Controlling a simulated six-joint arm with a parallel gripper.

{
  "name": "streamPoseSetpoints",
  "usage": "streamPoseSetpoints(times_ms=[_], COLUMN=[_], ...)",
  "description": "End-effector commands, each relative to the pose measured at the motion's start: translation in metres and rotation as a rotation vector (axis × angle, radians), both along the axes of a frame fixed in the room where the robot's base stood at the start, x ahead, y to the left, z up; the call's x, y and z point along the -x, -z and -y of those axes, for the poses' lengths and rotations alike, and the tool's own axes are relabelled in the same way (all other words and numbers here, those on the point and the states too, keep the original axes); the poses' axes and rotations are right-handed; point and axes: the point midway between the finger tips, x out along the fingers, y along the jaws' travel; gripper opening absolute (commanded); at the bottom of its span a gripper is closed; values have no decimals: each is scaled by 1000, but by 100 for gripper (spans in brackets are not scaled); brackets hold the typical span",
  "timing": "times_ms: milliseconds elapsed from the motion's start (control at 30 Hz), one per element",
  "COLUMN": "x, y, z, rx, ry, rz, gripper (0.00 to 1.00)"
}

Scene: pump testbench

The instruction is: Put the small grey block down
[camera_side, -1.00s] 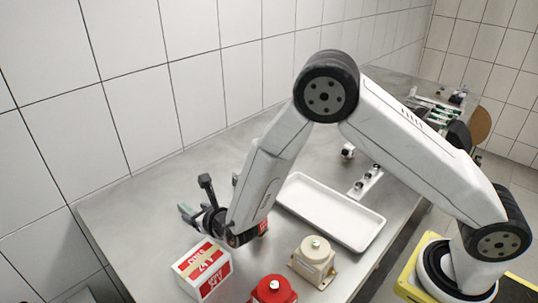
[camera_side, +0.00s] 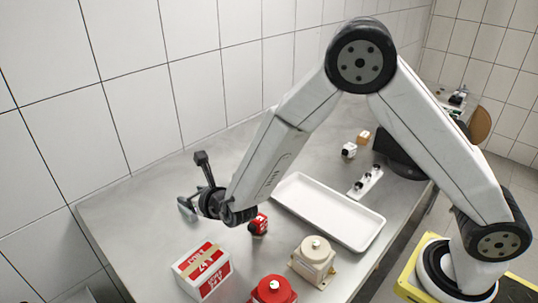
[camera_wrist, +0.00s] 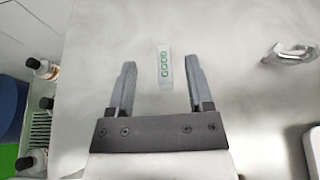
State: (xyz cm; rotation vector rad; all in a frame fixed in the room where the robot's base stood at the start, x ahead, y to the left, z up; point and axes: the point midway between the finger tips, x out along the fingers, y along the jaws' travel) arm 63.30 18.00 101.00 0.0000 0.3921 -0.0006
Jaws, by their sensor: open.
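A small pale grey block (camera_wrist: 165,68) with green lettering GOOD lies on the metal table in the wrist view, between the fingertips and slightly beyond them. My gripper (camera_wrist: 160,63) is open, with a clear gap from each finger to the block. In the side view my gripper (camera_side: 187,207) hangs over the left part of the table, above and behind the red and white box. The block cannot be made out in the side view.
A white tray (camera_side: 313,185), a red and white box (camera_side: 202,270), a beige pump (camera_side: 313,259) and a red one (camera_side: 272,291) stand nearby. A small red part (camera_side: 258,224) is under my forearm. A shiny metal part (camera_wrist: 290,53) lies right. Bottles (camera_wrist: 38,65) line the left edge.

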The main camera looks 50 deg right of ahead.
Motion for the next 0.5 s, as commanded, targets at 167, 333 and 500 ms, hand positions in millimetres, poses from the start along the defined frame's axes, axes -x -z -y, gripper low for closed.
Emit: streamPoseSetpoints(times_ms=[167,333,500], x=[0,0,4], y=[0,-1,-4], z=[0,5,26], rx=[0,-10,-62], ry=[0,21,126], rz=[0,-5,-33], gripper=[66,66,66])
